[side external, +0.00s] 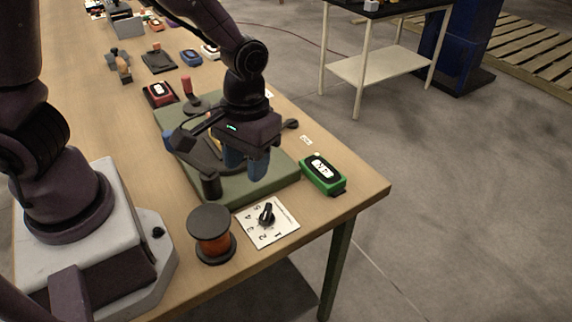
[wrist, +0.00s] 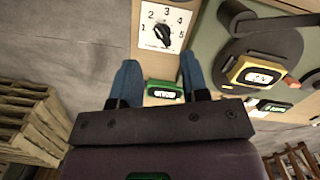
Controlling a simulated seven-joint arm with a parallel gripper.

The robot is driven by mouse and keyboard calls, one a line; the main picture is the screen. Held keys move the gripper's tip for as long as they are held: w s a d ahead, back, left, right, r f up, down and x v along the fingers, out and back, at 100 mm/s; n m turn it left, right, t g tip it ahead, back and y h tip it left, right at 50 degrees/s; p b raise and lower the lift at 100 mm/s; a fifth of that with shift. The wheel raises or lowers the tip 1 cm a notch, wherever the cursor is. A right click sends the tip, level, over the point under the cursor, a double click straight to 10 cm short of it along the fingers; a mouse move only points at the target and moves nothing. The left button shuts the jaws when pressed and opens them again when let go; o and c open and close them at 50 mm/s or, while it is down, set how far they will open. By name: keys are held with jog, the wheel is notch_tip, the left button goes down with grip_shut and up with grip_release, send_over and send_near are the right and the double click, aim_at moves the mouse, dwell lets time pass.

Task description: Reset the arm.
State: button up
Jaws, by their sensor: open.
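My gripper (side external: 246,164) hangs over the green conveyor base near the right end of the table in the side view. In the wrist view its two blue fingers (wrist: 160,82) are spread apart with nothing held between them. My arm is bent, with the gripper pointing down. The green conveyor base (side external: 262,187) carries dark round parts, partly hidden behind my gripper. A green detector box (side external: 322,173) with a white display sits on the table just right of the base; it also shows in the wrist view (wrist: 163,90), beyond the fingers.
A red box (side external: 158,94), a blue box (side external: 190,58) and other items lie farther back. The wooden table (side external: 352,190) ends at the right.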

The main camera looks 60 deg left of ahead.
jog(key=s+a+r+m+t, duration=0.2)
jog(key=s+a+r+t, duration=0.1)
jog(key=r, duration=0.6)
jog(key=s+a+r+m+t, duration=0.2)
jog(key=s+a+r+t, duration=0.1)
jog(key=r, duration=0.6)
jog(key=shift+s+a+t, duration=0.4)
jog(key=shift+a, duration=0.05)
